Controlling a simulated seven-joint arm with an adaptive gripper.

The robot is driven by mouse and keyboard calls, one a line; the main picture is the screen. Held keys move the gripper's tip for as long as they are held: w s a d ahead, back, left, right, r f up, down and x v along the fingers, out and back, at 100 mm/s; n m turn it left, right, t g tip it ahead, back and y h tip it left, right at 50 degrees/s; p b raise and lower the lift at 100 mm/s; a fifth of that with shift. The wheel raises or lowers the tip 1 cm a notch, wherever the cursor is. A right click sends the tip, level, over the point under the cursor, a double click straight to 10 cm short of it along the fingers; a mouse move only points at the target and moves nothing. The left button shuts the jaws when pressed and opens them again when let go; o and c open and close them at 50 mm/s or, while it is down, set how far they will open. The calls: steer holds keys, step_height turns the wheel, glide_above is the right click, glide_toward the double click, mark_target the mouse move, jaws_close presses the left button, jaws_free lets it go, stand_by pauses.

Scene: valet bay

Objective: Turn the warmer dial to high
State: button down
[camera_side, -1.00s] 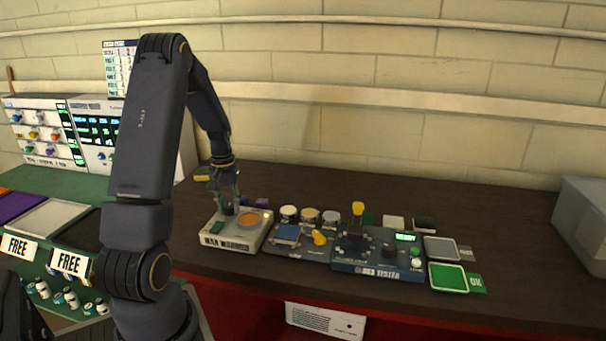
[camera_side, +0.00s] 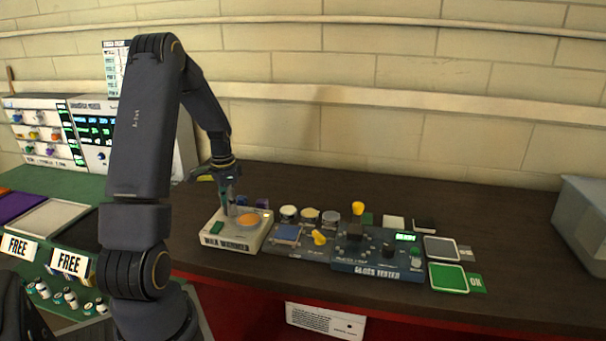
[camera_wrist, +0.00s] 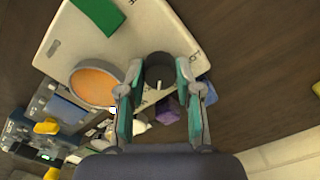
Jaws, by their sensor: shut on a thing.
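The wax warmer (camera_side: 245,245) is a cream box on the dark bench in the side view. Its top has a round orange wax pot (camera_side: 248,220) and a green patch (camera_side: 217,228). The warmer dial (camera_wrist: 158,70) is a dark round knob with a white pointer line, seen in the wrist view beside the wax pot. In the side view the fingers mostly hide the dial.
Several small jars (camera_side: 310,214) stand right of the warmer, near a blue pad and a yellow item (camera_side: 319,237). A blue gloss tester (camera_side: 378,262) is further right. A purple block (camera_wrist: 168,111) lies just behind the warmer.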

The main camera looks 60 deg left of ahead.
steer(key=shift+m, duration=1.1)
steer(key=c, duration=0.8)
jaws_free()
step_height(320, 180, up, 12)
steer(key=shift+r, duration=0.1)
